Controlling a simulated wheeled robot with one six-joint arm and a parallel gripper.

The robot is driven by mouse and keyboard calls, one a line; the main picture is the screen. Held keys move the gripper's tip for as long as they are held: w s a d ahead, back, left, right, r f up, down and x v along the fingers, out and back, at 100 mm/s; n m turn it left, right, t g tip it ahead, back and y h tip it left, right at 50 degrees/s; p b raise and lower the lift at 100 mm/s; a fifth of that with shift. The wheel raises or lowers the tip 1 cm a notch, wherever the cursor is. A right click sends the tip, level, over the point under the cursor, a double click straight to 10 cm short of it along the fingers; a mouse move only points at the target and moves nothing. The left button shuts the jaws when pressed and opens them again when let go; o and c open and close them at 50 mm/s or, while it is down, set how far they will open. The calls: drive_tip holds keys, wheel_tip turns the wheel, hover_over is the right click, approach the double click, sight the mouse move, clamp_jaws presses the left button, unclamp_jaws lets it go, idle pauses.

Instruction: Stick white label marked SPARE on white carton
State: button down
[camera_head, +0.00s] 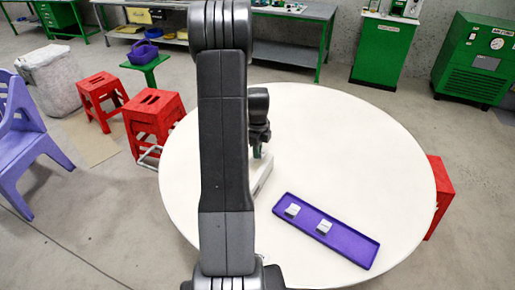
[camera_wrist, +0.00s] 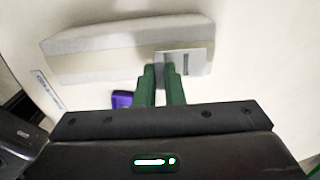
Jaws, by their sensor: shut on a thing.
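My gripper (camera_wrist: 160,72) has green fingers and is shut on a white label (camera_wrist: 198,62) with a dark mark, too small to read. The label overlaps the right end of the white carton (camera_wrist: 100,54) in the wrist view; I cannot tell whether they touch. In the head view my gripper (camera_head: 257,150) points down over the round table, and the carton (camera_head: 264,175) is partly hidden behind my arm.
A purple tray (camera_head: 354,249) with two small white pieces (camera_head: 292,209) (camera_head: 324,226) lies on the white round table (camera_head: 350,140), right of the carton. The table's right and far parts are clear. Red stools (camera_head: 152,115) (camera_head: 440,190) stand beside the table.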

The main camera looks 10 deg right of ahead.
drive_tip(key=shift+f+b, duration=0.35)
drive_tip(key=shift+f, duration=0.45)
drive_tip(key=shift+f+b, duration=0.8)
idle(0.8)
drive_tip(key=c, duration=1.3)
unclamp_jaws()
drive_tip(key=shift+r, duration=0.15)
drive_tip(key=shift+r+p, duration=2.15)
drive_tip(key=shift+r, duration=1.3)
drive_tip(key=shift+f, duration=0.15)
